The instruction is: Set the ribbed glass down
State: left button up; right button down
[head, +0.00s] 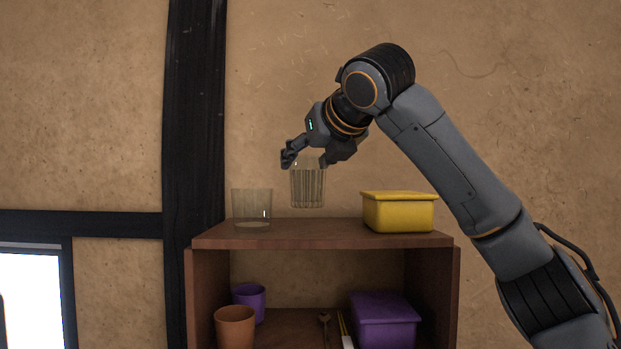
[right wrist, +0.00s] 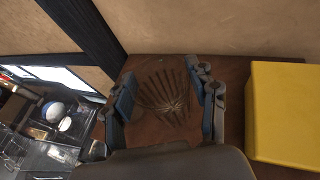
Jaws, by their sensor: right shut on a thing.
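The ribbed glass (head: 308,187) is clear with vertical ribs and hangs upright above the wooden shelf top (head: 325,240), with a small gap under it. My right gripper (head: 305,161) is shut on its upper part from above. In the right wrist view the ribbed glass (right wrist: 166,97) shows between the two fingers of my right gripper (right wrist: 166,95). My left gripper is in neither view.
A plain clear glass (head: 252,207) stands at the left of the shelf top. A yellow lidded box (head: 398,212) stands at the right. The top between them is clear. Below are an orange cup (head: 235,327), a purple cup (head: 249,302) and a purple box (head: 385,321).

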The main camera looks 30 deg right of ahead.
aim_at(318, 177)
jog(key=shift+d+f, duration=0.15)
jog(key=shift+f, duration=0.05)
jog(key=shift+f+p, duration=0.3)
jog(key=shift+f, duration=0.1)
notch_tip(318, 177, down, 2)
jog(key=shift+d+p, duration=0.15)
jog(key=shift+p, duration=0.25)
jog(key=shift+w+d+f, duration=0.1)
jog(key=shift+f, duration=0.3)
jog(key=shift+a, duration=0.2)
jog(key=c, duration=0.6)
grip_release()
jog(key=shift+c, duration=0.2)
jog(key=shift+o, duration=1.1)
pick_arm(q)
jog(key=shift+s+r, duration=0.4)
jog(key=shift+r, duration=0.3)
pick_arm(e)
jog(key=shift+d+f, duration=0.1)
